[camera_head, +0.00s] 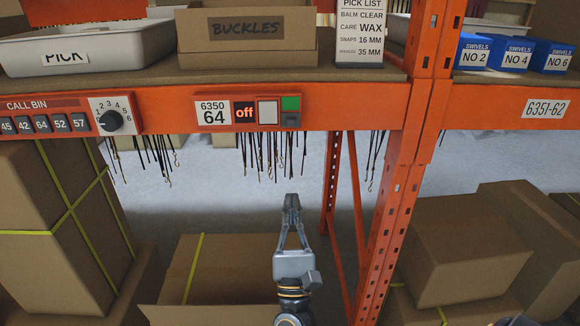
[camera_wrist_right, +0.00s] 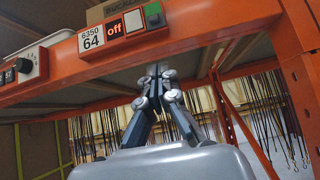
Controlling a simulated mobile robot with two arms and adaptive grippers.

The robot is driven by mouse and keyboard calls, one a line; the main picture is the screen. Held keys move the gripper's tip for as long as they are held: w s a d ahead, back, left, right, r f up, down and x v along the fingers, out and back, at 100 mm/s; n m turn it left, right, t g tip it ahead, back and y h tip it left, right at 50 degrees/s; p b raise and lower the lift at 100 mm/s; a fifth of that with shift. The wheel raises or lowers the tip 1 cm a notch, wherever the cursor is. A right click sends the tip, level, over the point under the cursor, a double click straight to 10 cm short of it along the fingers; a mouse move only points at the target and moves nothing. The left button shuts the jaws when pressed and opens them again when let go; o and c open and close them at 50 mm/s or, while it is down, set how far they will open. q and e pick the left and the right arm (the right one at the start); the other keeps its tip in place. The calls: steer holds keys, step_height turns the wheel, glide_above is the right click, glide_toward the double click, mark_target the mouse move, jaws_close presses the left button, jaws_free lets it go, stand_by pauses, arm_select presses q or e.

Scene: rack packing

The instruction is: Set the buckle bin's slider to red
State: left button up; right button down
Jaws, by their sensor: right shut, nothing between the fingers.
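The buckle bin is a cardboard box marked BUCKLES (camera_head: 247,35) on the shelf. Below it, the orange beam carries a panel with the label 6350 64 (camera_head: 213,112), a display reading "off" (camera_head: 244,112) and a pale blank plate (camera_head: 268,111). At the panel's right end, a green field (camera_head: 291,103) shows above a dark grey slider (camera_head: 291,119), which sits low. The slider also shows in the right wrist view (camera_wrist_right: 156,20). No red shows in the slot. My right gripper (camera_head: 291,199) is shut and empty, below the beam and apart from the slider. My left gripper is not in view.
A call bin panel with a dial (camera_head: 111,120) is on the beam's left. An orange upright (camera_head: 405,170) stands to the right. Hanging cords (camera_head: 270,155) dangle behind the beam. Cardboard boxes (camera_head: 465,250) stand below. A white PICK tray (camera_head: 90,50) is on the shelf.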

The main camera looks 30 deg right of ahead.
mark_target(290, 125)
steer(key=p+x, duration=0.2)
steer(key=x, duration=0.2)
steer(key=r+p+x, duration=0.1)
steer(key=p+x, duration=0.1)
steer(key=x, duration=0.1)
steer(key=s+a+p+x, duration=0.1)
steer(key=p+x, duration=0.1)
steer(key=x, duration=0.2)
steer(key=shift+w+d+r+p, duration=0.15)
steer(key=shift+r+p, duration=0.15)
steer(key=shift+r, duration=0.15)
steer(key=shift+r+p, duration=0.3)
steer(key=shift+r, duration=0.2)
steer(key=shift+r, duration=0.1)
step_height(290, 125, up, 4)
steer(key=shift+f+p, duration=0.1)
steer(key=shift+p, duration=0.7)
steer(key=shift+f, duration=0.15)
